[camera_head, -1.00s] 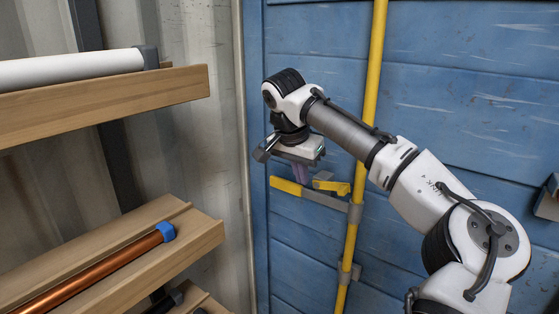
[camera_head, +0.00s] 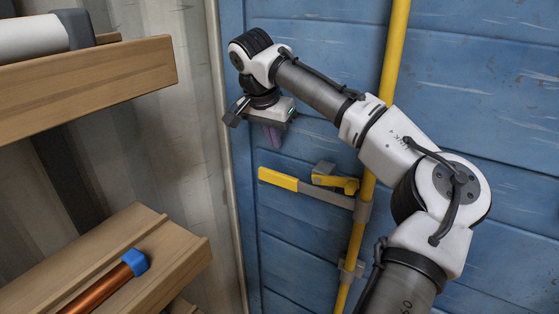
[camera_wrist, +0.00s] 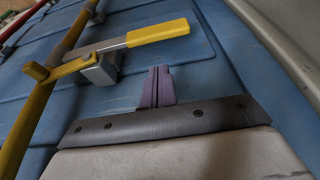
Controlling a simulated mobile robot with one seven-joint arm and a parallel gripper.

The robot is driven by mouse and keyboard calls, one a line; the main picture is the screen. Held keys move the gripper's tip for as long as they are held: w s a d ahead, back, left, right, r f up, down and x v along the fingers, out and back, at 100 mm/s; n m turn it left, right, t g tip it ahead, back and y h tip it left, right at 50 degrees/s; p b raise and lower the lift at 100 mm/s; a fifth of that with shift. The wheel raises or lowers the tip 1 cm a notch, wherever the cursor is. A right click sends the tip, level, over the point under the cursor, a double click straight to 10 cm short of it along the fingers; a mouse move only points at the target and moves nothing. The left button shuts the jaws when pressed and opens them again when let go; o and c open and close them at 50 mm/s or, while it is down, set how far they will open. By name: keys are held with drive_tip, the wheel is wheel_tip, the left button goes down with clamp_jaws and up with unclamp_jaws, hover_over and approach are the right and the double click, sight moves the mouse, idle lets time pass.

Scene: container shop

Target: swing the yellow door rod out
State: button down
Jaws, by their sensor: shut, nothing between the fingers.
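The yellow door rod (camera_head: 394,60) runs upright down the blue door (camera_head: 480,70). Its handle has a grey bar and a yellow grip (camera_head: 278,179), reaching left from the rod and roughly level. A grey and yellow catch (camera_head: 335,180) sits just above the bar, near the rod. The wrist view also shows the yellow grip (camera_wrist: 158,32) and the rod (camera_wrist: 25,120). My gripper (camera_head: 272,137) points down above the yellow grip, apart from it. Its purple fingers (camera_wrist: 158,85) are together with nothing between them. Whether the handle stands off the door is hard to tell.
Wooden shelves stand close on the left, the upper one (camera_head: 90,85) holding a white roll (camera_head: 30,38), the lower one (camera_head: 185,250) a copper pipe (camera_head: 100,290). A corrugated wall (camera_head: 180,130) lies behind them. A red rod (camera_wrist: 15,28) shows in the wrist view.

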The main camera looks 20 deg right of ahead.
sight(281, 165)
drive_tip(key=p+x, duration=0.2)
drive_tip(key=x, duration=0.8)
